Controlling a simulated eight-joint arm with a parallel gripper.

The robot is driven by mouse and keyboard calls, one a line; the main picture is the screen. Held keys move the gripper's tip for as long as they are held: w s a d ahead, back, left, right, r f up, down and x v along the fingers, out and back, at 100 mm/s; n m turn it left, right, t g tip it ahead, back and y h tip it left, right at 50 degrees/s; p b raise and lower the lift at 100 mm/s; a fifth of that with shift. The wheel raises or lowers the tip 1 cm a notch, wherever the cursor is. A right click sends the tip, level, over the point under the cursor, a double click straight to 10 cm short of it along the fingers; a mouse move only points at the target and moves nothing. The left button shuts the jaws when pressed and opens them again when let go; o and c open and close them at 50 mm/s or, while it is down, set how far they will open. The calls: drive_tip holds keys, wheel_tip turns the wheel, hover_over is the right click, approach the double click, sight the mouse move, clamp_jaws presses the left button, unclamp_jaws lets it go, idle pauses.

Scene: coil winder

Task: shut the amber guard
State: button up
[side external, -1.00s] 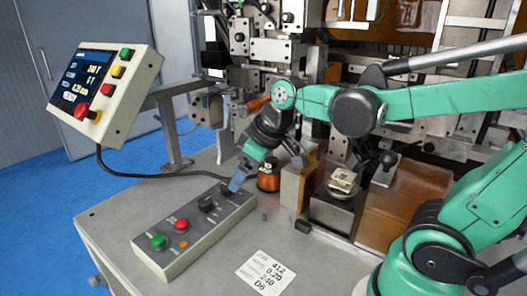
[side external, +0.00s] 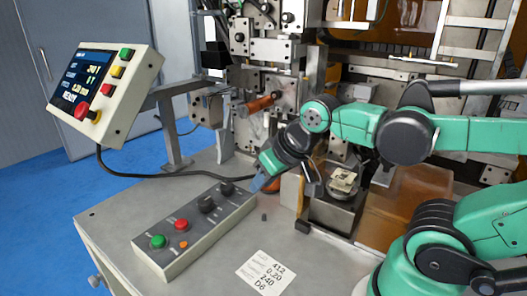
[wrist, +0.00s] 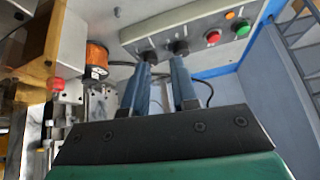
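Amber translucent panelling (side external: 427,25) stands at the upper right behind the winder in the side view, partly hidden by frame parts. A lower amber panel (side external: 400,213) sits at the right, beneath my arm. I cannot tell for certain which belongs to the guard. An amber strip (wrist: 47,38) also shows at the left of the wrist view. My gripper (side external: 258,185) points down and left near the right end of the control box, away from both panels. In the wrist view its two blue fingers (wrist: 163,80) are apart with nothing between them.
The control box (side external: 195,232) with knobs and buttons lies on the bench. A copper spool (wrist: 96,57) is near my gripper. A screen pendant (side external: 108,88) stands at the left. A label (side external: 265,272) lies on the clear front bench.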

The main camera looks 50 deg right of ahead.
drive_tip(key=d+r+m+g, duration=0.1)
drive_tip(key=d+m, duration=0.1)
drive_tip(key=s+d+r+m+h, duration=0.1)
drive_tip(key=d+m, duration=0.1)
drive_tip(key=m, duration=0.1)
drive_tip(key=s+d+r+m+g, duration=0.1)
drive_tip(key=d+m, duration=0.1)
drive_tip(key=m, duration=0.1)
drive_tip(key=shift+s+d+r+g+h, duration=0.1)
drive_tip(key=shift+d+r+g+h, duration=0.2)
drive_tip(key=shift+d+r, duration=0.1)
clamp_jaws()
wheel_tip(320, 180, up, 12)
drive_tip(key=m+g+y, duration=0.2)
drive_tip(key=m+g, duration=0.6)
drive_tip(key=m, duration=1.6)
hover_over(397, 176)
drive_tip(key=x, duration=1)
drive_tip(key=shift+s+d, duration=0.2)
drive_tip(key=shift+s, duration=0.05)
drive_tip(key=w, duration=0.2)
drive_tip(key=shift+w+a+f, duration=0.15)
drive_tip(key=shift+w+f, duration=0.1)
drive_tip(key=shift+f, duration=0.05)
drive_tip(key=shift+w+a+f, duration=0.1)
drive_tip(key=shift+w+f, duration=0.1)
drive_tip(key=shift+w, duration=0.5)
drive_tip(key=w, duration=1.3)
drive_tip(key=shift+w, duration=0.35)
